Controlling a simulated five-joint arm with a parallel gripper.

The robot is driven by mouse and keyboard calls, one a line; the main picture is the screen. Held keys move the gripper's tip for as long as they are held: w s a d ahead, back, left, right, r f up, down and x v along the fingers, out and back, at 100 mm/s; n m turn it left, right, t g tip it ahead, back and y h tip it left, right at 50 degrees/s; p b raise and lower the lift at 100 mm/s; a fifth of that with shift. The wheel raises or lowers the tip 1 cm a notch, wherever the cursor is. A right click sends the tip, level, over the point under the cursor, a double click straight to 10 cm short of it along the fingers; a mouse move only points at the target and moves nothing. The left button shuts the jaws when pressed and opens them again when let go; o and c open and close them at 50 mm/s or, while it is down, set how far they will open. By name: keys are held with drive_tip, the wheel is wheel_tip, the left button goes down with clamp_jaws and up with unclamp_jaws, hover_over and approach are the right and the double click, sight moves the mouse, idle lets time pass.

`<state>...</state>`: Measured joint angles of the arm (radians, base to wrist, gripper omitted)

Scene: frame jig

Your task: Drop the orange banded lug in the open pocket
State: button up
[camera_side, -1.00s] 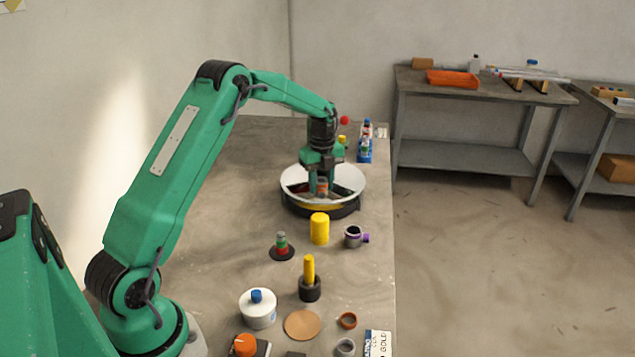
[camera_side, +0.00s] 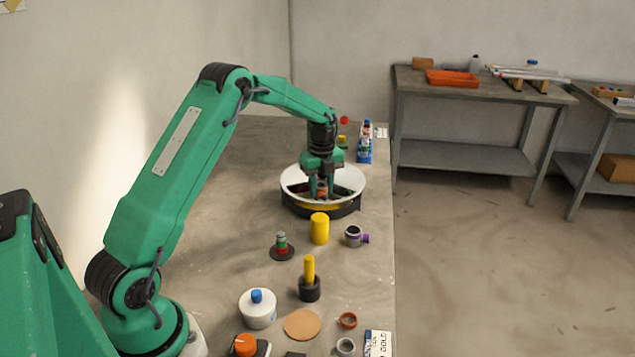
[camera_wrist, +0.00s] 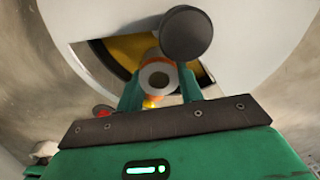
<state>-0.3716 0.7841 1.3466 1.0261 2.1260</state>
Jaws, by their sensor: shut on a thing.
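My gripper (camera_side: 322,190) points straight down over the round carousel, its fingers shut on the orange banded lug (camera_side: 322,189). In the wrist view the lug (camera_wrist: 157,79) is a pale grey ring end with an orange band, between the two green fingers (camera_wrist: 158,92). The carousel has a white top (camera_side: 350,178) and a black base (camera_side: 345,210). Below the lug is an opening in the white top, with a yellow floor (camera_wrist: 128,48) and dark walls. I cannot tell whether the lug's lower end is inside the opening.
A dark round knob (camera_wrist: 187,34) stands close to the fingers in the wrist view. A yellow cylinder (camera_side: 319,228), a grey cup with a purple part (camera_side: 353,236) and a stacked peg (camera_side: 282,246) stand in front of the carousel. A blue-based item (camera_side: 365,152) is behind.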

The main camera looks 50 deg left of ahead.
drive_tip(key=shift+f, duration=0.45)
idle(0.3)
drive_tip(key=o, duration=1.3)
drive_tip(key=shift+r, duration=0.15)
wheel_tip(320, 180, up, 9)
idle(0.7)
idle(0.7)
